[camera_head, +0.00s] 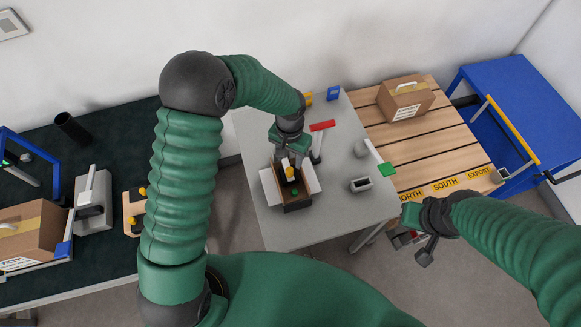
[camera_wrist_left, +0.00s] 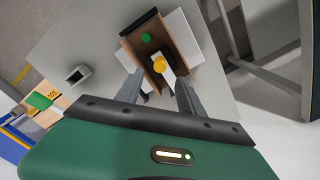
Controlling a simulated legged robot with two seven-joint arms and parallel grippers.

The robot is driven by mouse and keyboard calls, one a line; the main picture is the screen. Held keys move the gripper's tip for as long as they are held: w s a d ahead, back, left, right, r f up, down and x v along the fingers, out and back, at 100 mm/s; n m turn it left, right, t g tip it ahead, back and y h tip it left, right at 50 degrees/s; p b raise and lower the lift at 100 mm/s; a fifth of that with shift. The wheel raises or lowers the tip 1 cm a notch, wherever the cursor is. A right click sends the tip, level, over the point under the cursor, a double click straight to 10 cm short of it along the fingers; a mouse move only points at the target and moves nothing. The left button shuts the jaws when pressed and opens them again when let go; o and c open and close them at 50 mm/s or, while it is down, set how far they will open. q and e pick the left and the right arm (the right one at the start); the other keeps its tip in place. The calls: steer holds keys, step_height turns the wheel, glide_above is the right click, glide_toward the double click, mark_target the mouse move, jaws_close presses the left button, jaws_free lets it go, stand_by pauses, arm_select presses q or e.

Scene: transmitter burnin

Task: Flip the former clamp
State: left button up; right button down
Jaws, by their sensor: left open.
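The former (camera_head: 297,207) stands on the grey table with an open carton in it, its pale flaps (camera_head: 270,185) spread. A clamp with a yellow knob (camera_head: 286,165) rises at its far side; in the left wrist view the yellow knob (camera_wrist_left: 159,64) shows against the brown carton (camera_wrist_left: 142,55), near a green disc (camera_wrist_left: 146,38). My left gripper (camera_head: 288,156) is over the clamp. Its fingers (camera_wrist_left: 158,85) are apart, with the knob in line between them; I cannot tell whether they touch it. My right gripper (camera_head: 425,250) hangs beyond the table's right side; its jaws are unclear.
On the grey table (camera_head: 325,225) are a red-topped tool (camera_head: 322,127), a green-ended tool (camera_head: 387,169), a hollow grey block (camera_head: 361,184) and a blue item (camera_head: 333,93). A closed carton (camera_head: 405,98) sits on the slatted pallet at right. A dark bench (camera_head: 110,125) stands at left.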

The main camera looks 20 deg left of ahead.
mark_target(290, 169)
arm_select(q)
step_height(290, 169, down, 7)
steer(key=shift+s+d+r+p, duration=0.1)
steer(key=shift+s+p, duration=0.05)
steer(key=shift+p, duration=0.35)
steer(key=shift+f, duration=0.55)
jaws_close()
stand_by(0.6)
